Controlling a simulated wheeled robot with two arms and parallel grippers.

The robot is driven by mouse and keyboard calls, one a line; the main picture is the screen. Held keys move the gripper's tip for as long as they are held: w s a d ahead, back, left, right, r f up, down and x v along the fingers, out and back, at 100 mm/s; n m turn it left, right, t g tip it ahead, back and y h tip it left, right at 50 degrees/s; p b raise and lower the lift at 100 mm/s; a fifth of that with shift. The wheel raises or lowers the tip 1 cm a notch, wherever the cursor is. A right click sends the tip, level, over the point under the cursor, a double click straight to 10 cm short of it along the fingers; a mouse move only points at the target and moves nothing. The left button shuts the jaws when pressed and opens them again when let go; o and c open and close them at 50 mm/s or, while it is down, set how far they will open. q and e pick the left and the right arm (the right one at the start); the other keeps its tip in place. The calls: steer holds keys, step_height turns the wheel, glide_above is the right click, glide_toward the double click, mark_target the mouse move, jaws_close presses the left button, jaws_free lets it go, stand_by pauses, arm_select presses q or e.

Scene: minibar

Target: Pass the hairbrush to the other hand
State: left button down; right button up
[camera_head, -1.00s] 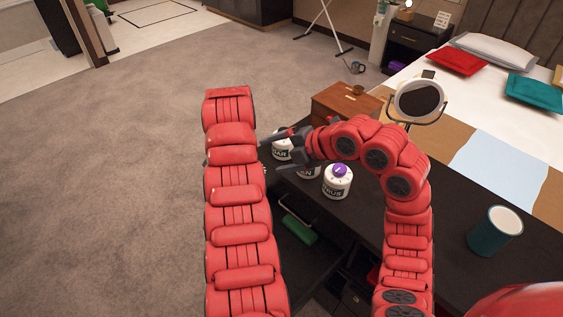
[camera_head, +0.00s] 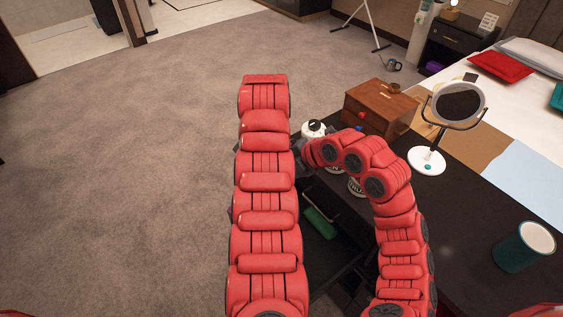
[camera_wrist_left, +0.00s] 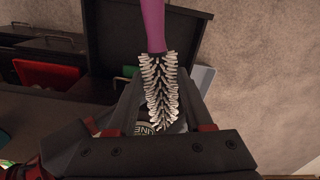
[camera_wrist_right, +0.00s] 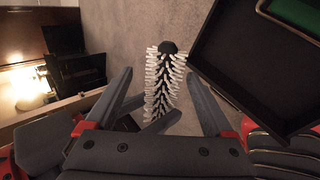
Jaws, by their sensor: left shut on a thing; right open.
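The hairbrush has a purple handle (camera_wrist_left: 152,25) and white bristles (camera_wrist_left: 163,85). In the left wrist view its bristled end lies between the fingers of my left gripper (camera_wrist_left: 160,90), which is shut on it, with the handle pointing away. In the right wrist view the bristles (camera_wrist_right: 163,82) show between the spread fingers of my right gripper (camera_wrist_right: 160,88), which is open; contact cannot be told and the handle is out of sight. In the head view the red arms hide the brush and most of both grippers.
A dark table carries white jars (camera_head: 314,128), a wooden box (camera_head: 375,108), a round mirror (camera_head: 458,102) and a teal cup (camera_head: 524,246). An open shelf with a green item (camera_head: 319,223) is below. Carpet (camera_head: 150,180) at left is clear. A bed stands at right.

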steer(key=shift+w+a+f, duration=0.1)
steer(key=shift+a, duration=0.1)
jaws_close()
arm_select(q)
steer(key=shift+c, duration=1.1)
jaws_free()
step_height(320, 180, up, 7)
steer(key=shift+d+f, duration=0.1)
steer(key=shift+r, duration=0.35)
